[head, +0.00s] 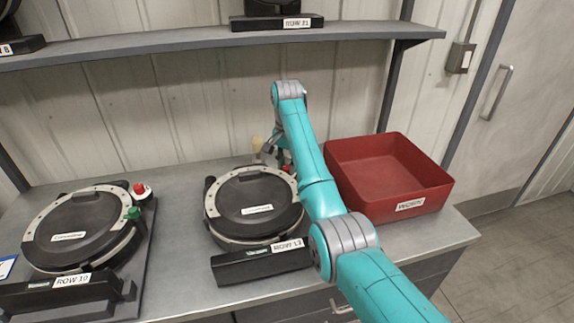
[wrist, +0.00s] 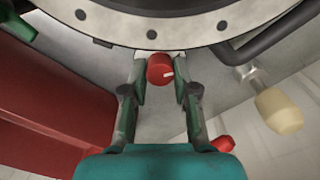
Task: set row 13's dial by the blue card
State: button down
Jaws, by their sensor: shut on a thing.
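The row 13 seed meter (head: 252,205) is a round black unit with a pale rim on the bench, its ROW 13 label (head: 287,245) in front. My gripper (wrist: 160,70) is at the meter's back right edge, partly hidden by my arm in the head view. Its fingers are shut on a red knob (wrist: 159,69) with a white mark, close beside the pale rim (wrist: 150,28) in the wrist view.
A red bin (head: 388,178) stands right of the meter. A cream knob (wrist: 280,110) and another red part (wrist: 222,143) are near my gripper. The row 10 meter (head: 80,230), with red and green knobs, is at left. A shelf (head: 180,42) runs above.

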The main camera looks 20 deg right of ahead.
jog(key=c, duration=0.9)
grip_release()
